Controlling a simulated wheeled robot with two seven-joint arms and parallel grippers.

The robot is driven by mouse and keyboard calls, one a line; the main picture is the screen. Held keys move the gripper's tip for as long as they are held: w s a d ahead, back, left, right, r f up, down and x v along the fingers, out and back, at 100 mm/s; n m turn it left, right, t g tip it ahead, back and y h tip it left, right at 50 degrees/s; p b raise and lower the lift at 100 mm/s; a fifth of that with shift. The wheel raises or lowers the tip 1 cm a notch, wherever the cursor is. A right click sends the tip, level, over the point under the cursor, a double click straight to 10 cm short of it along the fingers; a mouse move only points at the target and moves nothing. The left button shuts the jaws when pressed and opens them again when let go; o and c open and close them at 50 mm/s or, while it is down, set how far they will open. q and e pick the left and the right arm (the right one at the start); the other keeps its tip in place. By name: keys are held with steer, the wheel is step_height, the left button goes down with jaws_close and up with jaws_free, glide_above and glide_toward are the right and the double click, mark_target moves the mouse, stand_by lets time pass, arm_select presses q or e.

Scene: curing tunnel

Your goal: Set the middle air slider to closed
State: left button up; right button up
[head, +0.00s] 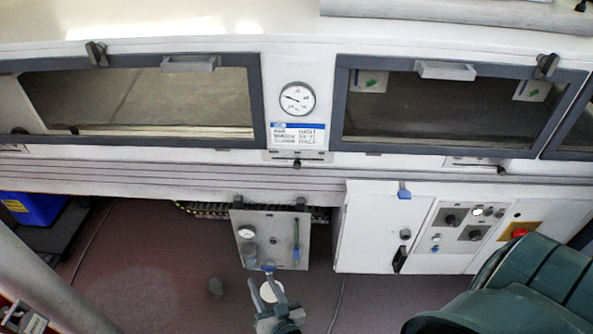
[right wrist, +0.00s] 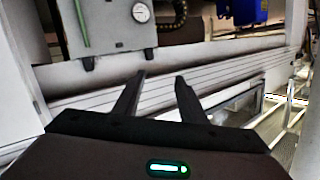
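The middle air slider (head: 297,164) is a small dark knob on a narrow pale plate, just under the gauge and label between the two windows. The knob stands near the middle of its plate; the end markings are too small to read. My right gripper (head: 262,280) is low in the head view, well below the slider and in front of the hanging grey panel. In the right wrist view my right gripper (right wrist: 158,78) has its two dark fingers apart with nothing between them. The slider cannot be made out there. My left gripper is not in view.
A grey panel (head: 285,222) with a gauge and green tube hangs below the tunnel. A white control cabinet (head: 375,225) with knobs and a red button stands to its right. Another slider knob (head: 502,170) sits under the right window. A blue bin (head: 38,208) is at left.

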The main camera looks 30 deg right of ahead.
mark_target(297, 167)
steer(key=d+r+m+h, duration=0.3)
steer(key=r+m, duration=0.1)
steer(key=r, duration=0.4)
steer(key=d+r+m+g+h, duration=0.1)
steer(key=d+r+m+h, duration=0.2)
steer(key=r, duration=0.5)
steer(key=d+r+m+h, duration=0.3)
steer(key=d+r+m, duration=0.1)
steer(key=r, duration=0.4)
steer(key=shift+w+d+r+m+g, duration=0.2)
steer(key=shift+w+m+g, duration=0.1)
steer(key=shift+m+g, duration=0.15)
steer(key=shift+w, duration=0.15)
steer(key=x, duration=0.5)
steer(key=p+x, duration=0.1)
steer(key=x, duration=0.5)
steer(key=p+x, duration=0.1)
steer(key=x, duration=0.5)
steer(key=shift+d+r, duration=0.2)
